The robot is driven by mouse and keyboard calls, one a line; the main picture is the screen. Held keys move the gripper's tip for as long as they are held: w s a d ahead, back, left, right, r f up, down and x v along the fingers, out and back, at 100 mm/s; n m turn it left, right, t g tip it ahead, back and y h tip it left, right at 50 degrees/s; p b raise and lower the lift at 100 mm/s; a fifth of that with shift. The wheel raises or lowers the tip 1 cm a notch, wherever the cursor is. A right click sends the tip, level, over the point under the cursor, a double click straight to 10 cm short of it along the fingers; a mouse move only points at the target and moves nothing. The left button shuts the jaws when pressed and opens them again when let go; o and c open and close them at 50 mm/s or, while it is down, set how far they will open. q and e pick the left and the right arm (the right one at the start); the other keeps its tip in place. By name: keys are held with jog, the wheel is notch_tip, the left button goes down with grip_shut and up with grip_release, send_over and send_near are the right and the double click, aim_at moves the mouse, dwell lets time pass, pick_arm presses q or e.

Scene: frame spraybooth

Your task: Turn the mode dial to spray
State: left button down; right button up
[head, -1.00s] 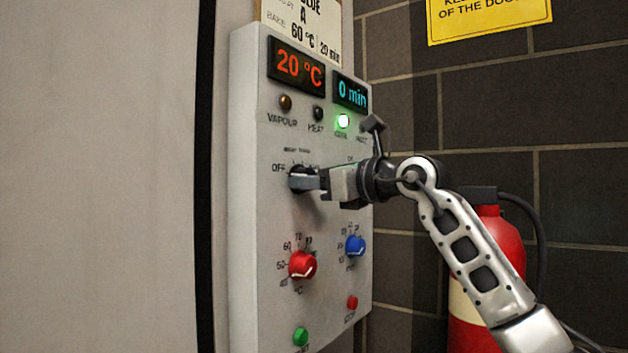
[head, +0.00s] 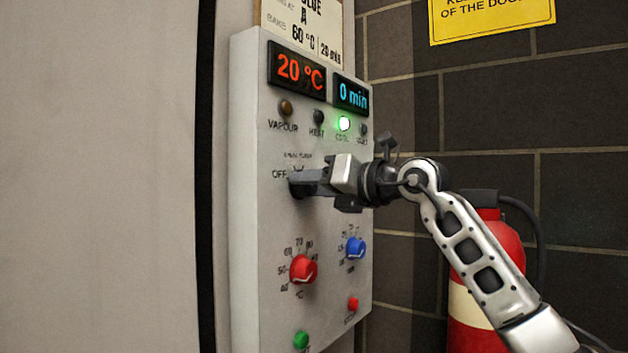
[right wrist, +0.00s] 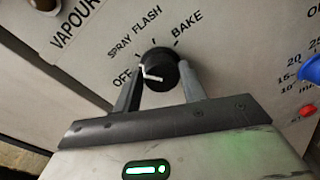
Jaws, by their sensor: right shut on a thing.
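The black mode dial (right wrist: 160,66) is on the grey control panel (head: 262,110), with OFF, SPRAY, FLASH and BAKE printed around it. In the right wrist view its white pointer line is at the dial's left side, toward the OFF and SPRAY labels, nearer OFF. I cannot tell whether it lines up exactly with a mark. My right gripper (head: 299,184) is shut on the dial, with one finger on each side of it in the right wrist view (right wrist: 162,88). In the head view the fingers mostly hide the dial. My left gripper is not in view.
A red temperature knob (head: 303,269) and blue minutes knob (head: 355,248) are below the dial. A green button (head: 301,340) and red button (head: 353,304) sit lower. The COOL lamp (head: 344,123) glows green. A red extinguisher (head: 489,255) stands behind my right arm.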

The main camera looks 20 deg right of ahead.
jog(key=shift+d+m, duration=0.15)
jog(key=shift+m, duration=0.95)
jog(key=shift+p, duration=0.3)
jog(key=o, duration=0.9)
jog(key=shift+c, duration=0.2)
jog(key=shift+o, duration=0.3)
